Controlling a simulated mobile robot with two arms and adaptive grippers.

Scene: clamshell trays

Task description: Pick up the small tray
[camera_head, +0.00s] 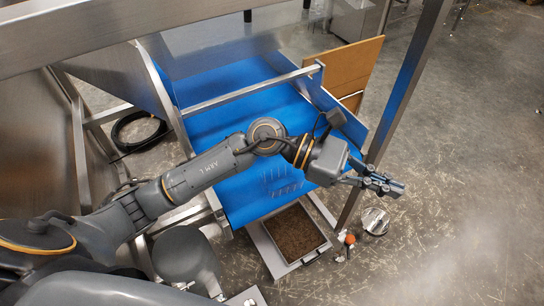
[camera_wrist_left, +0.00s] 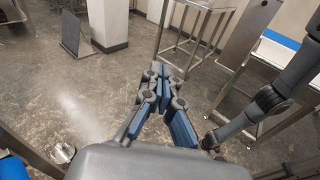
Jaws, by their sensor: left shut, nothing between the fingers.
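A clear small tray (camera_head: 282,182) seems to lie on the lower part of the blue conveyor belt; its see-through walls show only as faint pale lines. My left gripper (camera_head: 394,186) is to the right of the conveyor, past its steel post, over open floor. It is apart from the clear tray, and my left forearm passes over the belt above it. In the left wrist view the left gripper's fingers (camera_wrist_left: 164,74) are together with nothing between them. The clear tray does not show in that view. My right gripper is in neither view.
A metal pan with brown contents (camera_head: 269,249) sits below the belt's lower end. A steel post (camera_head: 398,108) stands beside the conveyor, and a steel crossbar (camera_head: 250,90) spans the belt. A brown board (camera_head: 350,68) leans behind.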

